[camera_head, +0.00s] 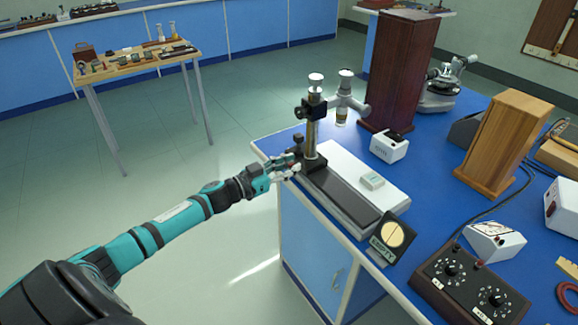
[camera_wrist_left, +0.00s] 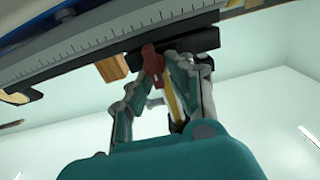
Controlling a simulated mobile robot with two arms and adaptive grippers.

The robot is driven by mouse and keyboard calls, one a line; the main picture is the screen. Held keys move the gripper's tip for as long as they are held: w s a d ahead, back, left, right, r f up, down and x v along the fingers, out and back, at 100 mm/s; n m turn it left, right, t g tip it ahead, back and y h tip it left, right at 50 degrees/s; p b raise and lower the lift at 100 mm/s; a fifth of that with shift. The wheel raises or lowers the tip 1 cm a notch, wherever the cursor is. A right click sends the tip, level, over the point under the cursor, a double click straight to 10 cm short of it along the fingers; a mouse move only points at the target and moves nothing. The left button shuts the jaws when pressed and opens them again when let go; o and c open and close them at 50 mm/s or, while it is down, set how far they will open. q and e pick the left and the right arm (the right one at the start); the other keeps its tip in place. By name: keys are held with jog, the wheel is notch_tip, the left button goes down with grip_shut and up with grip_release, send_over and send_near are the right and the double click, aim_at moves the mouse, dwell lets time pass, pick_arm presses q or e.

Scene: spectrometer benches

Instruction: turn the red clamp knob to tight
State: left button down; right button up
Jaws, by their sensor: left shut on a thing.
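The red clamp knob (camera_wrist_left: 152,62) shows in the left wrist view, under a dark block beside a bar with a graduated scale (camera_wrist_left: 90,65). My left gripper (camera_wrist_left: 158,72) has its fingers closed around the knob. The gripper mostly hides the knob there. I cannot tell how far the knob is turned. My right gripper is not in view.
The instrument stands near the left edge of the blue bench (camera_head: 430,180). A small stand with a round pale disc (camera_head: 392,233) is at its near end. A white box (camera_head: 389,147) and wooden cases (camera_head: 503,142) stand to the right.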

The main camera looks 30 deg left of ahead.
pick_arm(q)
jog(key=shift+d+m, duration=0.1)
jog(key=shift+m, duration=0.2)
jog(key=m, duration=0.4)
jog(key=shift+s+d+f, duration=0.15)
jog(key=shift+d, duration=0.15)
jog(key=m, duration=0.4)
jog(key=shift+s+d+f+m, duration=0.15)
jog(key=shift+d+f+m, duration=0.1)
jog(key=shift+m, duration=0.05)
jog(key=m, duration=0.1)
jog(key=m+b, duration=0.1)
jog(key=m, duration=0.2)
jog(key=shift+d+f+b, duration=0.15)
jog(key=shift+f+b, duration=0.15)
jog(key=shift+b, duration=0.1)
jog(key=m, duration=0.1)
jog(key=m+b, duration=0.1)
jog(key=m, duration=0.2)
jog(key=shift+s+f+b, duration=0.1)
jog(key=shift+f+b, duration=0.2)
jog(key=shift+b, duration=0.05)
jog(key=shift+m, duration=0.5)
jog(key=c, duration=1.4)
grip_release()
jog(key=shift+o, duration=1.1)
jog(key=shift+r, duration=0.1)
